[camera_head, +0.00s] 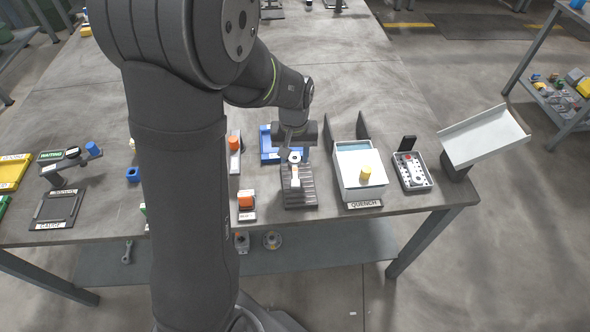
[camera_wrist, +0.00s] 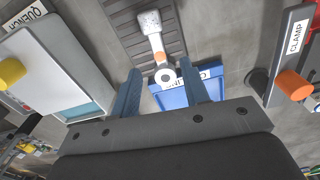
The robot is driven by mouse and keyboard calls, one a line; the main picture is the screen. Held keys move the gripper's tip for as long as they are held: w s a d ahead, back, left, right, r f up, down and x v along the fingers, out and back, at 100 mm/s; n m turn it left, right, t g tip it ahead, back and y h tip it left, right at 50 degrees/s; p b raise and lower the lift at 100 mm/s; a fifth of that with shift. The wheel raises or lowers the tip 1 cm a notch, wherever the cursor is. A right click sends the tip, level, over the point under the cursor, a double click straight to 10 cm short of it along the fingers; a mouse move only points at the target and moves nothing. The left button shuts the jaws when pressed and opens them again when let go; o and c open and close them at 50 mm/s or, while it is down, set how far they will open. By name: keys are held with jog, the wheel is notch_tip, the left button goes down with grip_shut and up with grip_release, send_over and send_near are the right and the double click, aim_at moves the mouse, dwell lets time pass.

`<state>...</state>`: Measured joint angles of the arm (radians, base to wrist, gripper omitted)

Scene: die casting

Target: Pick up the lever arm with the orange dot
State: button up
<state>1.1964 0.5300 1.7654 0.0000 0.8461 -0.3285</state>
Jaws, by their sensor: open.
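The lever arm (camera_wrist: 152,33) is a light grey metal piece with a block-like end, a narrow neck and a ring end. An orange dot (camera_wrist: 160,57) shows on its neck near the ring. It lies on a dark ribbed rack (camera_wrist: 126,22); in the head view the lever arm (camera_head: 295,173) sits on the rack (camera_head: 300,194) near the table's front. My gripper (camera_wrist: 160,72) is open and empty, its blue-grey fingers on either side of the ring end in the wrist view. In the head view my gripper (camera_head: 294,150) is just above and behind the ring end; contact cannot be told.
A blue tray (camera_head: 266,146) lies behind the rack. The white QUENCH tank (camera_head: 347,181) with a yellow knob (camera_head: 366,173) stands close on the right, the CLAMP fixture (camera_wrist: 289,52) with an orange handle (camera_wrist: 294,85) on the left. A button box (camera_head: 412,172) and white chute (camera_head: 484,137) are farther right.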

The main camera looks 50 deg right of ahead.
aim_at(295, 170)
jog(key=shift+w+d+f, duration=0.1)
jog(key=shift+d+f, duration=0.05)
jog(key=shift+f, duration=1.2)
jog(key=shift+d+f, duration=0.1)
jog(key=shift+f, duration=1.25)
grip_shut()
